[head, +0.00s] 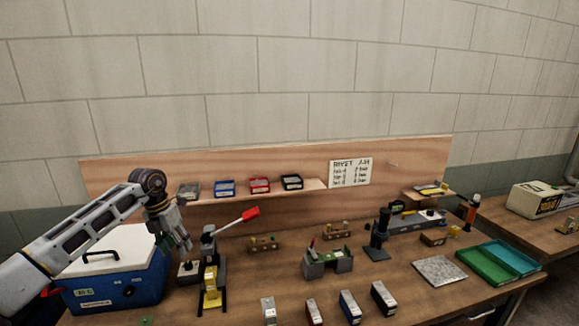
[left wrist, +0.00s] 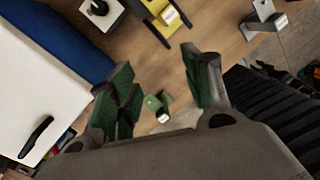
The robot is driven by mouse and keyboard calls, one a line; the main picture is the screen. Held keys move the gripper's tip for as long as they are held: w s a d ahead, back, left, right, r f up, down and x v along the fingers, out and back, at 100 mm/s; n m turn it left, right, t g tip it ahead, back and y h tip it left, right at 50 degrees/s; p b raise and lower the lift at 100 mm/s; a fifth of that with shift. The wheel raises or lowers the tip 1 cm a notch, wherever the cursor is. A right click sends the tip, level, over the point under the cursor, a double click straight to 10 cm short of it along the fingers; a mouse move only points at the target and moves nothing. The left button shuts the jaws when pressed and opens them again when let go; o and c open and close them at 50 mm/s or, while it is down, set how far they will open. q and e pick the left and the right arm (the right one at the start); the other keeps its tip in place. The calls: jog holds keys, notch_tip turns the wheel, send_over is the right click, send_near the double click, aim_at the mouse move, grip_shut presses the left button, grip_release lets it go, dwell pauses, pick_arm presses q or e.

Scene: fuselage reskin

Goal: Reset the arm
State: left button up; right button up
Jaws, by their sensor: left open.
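My left arm (head: 85,228) comes in from the left in the head view. Its gripper (head: 184,246) points down above the bench, between the blue cooler box and the lever press. In the left wrist view the left gripper (left wrist: 160,88) has its green-padded fingers spread apart with nothing between them. A small green and white item (left wrist: 157,106) shows beyond the fingers, apart from them. My right gripper is in neither view.
A blue cooler with a white lid (head: 115,285) stands close under my left arm. A lever press with red handle (head: 212,275) stands just right of the gripper. Several small boxes (head: 350,306) line the front edge. Green trays (head: 485,268) lie at the right. A shelf (head: 250,194) runs behind.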

pick_arm(q)
jog(key=s+d+f+m+t+h, duration=0.15)
jog(key=d+h, duration=0.75)
jog(key=d, duration=1.6)
jog(key=s+d+r+n+t+h, duration=0.3)
jog(key=d+r+n+t+h, duration=0.45)
jog(key=r+n+t, duration=0.3)
jog(key=s+a+f+n+t+y, duration=0.35)
jog(key=a+f+n+y, duration=1.2)
jog(key=n, duration=0.75)
jog(key=s+a+f+n+g+y, duration=0.15)
jog(key=s+f+g, duration=0.3)
jog(key=s, duration=0.45)
jog(key=s+a+f+n+g, duration=0.1)
jog(key=s+f+n+g, duration=0.1)
jog(key=s+f+g, duration=0.45)
jog(key=s+a+f+n+g+y, duration=0.1)
jog(key=s+a+f+g, duration=0.15)
jog(key=s, duration=0.85)
notch_tip(320, 180, down, 40)
jog(key=s+b, duration=0.2)
jog(key=b, duration=0.3)
jog(key=s+a+f+b, duration=0.2)
jog(key=s+f, duration=0.9)
jog(key=f, duration=0.1)
jog(key=s+a+f+g+b, duration=0.1)
jog(key=s+a+f+b, duration=0.2)
jog(key=s+f, duration=0.8)
jog(key=shift+f, duration=0.4)
